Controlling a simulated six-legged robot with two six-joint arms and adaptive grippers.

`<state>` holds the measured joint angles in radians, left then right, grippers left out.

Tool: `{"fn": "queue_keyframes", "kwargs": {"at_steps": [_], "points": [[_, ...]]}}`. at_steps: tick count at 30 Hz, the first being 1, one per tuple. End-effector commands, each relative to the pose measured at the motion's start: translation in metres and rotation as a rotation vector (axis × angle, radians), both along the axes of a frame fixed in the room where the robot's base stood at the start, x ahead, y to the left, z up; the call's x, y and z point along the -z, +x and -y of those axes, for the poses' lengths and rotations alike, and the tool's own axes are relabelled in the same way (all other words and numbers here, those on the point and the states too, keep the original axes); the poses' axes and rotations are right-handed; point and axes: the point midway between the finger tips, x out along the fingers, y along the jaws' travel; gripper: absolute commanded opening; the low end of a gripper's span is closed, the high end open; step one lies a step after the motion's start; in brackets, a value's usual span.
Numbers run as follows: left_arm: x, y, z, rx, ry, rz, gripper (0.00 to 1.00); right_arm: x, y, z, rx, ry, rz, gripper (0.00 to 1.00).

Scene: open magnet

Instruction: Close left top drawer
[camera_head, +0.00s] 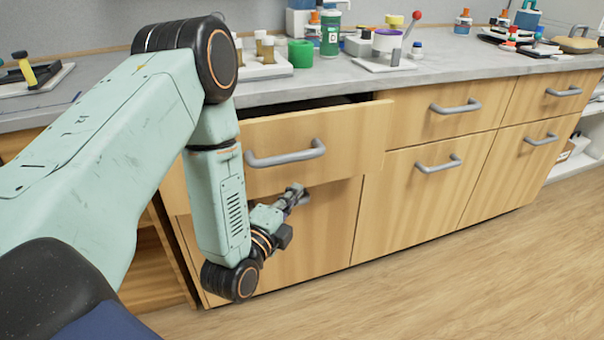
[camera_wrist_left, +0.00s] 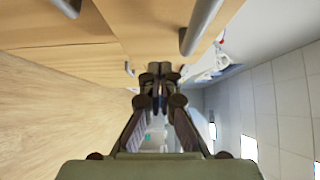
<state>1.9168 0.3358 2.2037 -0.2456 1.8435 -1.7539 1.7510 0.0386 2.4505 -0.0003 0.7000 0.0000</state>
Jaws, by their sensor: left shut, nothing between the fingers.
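The left top drawer (camera_head: 345,137) is a light wood drawer with a grey bar handle (camera_head: 286,154). It is pulled out, with a dark gap between its top edge and the counter. My left gripper (camera_head: 297,194) is shut and empty. In the head view it shows just below the drawer's handle, in front of the lower wooden door; I cannot tell whether it touches the drawer. The left wrist view shows the shut fingers (camera_wrist_left: 158,82) pointing away, with a grey handle (camera_wrist_left: 200,25) above them. My left arm hides the drawer's left end. My right gripper is in neither view.
The grey counter (camera_head: 350,82) above holds bottles, a green cup (camera_head: 301,53) and racks. Shut drawers and doors with grey handles (camera_head: 455,106) continue to the right. An open wooden compartment (camera_head: 150,265) is at lower left. The wood floor (camera_head: 430,290) in front is clear.

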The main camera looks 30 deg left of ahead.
Motion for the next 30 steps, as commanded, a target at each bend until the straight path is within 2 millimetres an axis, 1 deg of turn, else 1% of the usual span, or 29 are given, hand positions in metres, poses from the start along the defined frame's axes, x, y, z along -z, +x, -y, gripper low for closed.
{"fn": "queue_keyframes", "kwargs": {"at_steps": [1, 10, 11, 12, 16, 20, 30], "points": [[0.001, 0.011, 0.000, 0.001, 0.001, 0.005, 0.00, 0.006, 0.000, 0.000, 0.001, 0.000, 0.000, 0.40], [0.002, 0.066, -0.003, 0.001, 0.001, 0.002, 0.00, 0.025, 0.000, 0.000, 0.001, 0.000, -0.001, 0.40], [0.002, 0.071, -0.005, -0.001, -0.001, 0.003, 0.00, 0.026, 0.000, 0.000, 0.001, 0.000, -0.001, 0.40], [0.002, 0.074, -0.011, -0.004, -0.004, 0.001, 0.00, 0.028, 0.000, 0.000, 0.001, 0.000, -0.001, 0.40], [0.002, 0.085, -0.022, -0.002, -0.004, 0.000, 0.00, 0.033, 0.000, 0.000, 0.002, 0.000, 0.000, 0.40], [0.001, 0.091, -0.027, 0.000, -0.003, -0.001, 0.00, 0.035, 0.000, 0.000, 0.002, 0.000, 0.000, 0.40], [0.001, 0.092, -0.030, 0.001, -0.002, -0.002, 0.00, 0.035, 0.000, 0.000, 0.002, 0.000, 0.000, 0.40]]}}
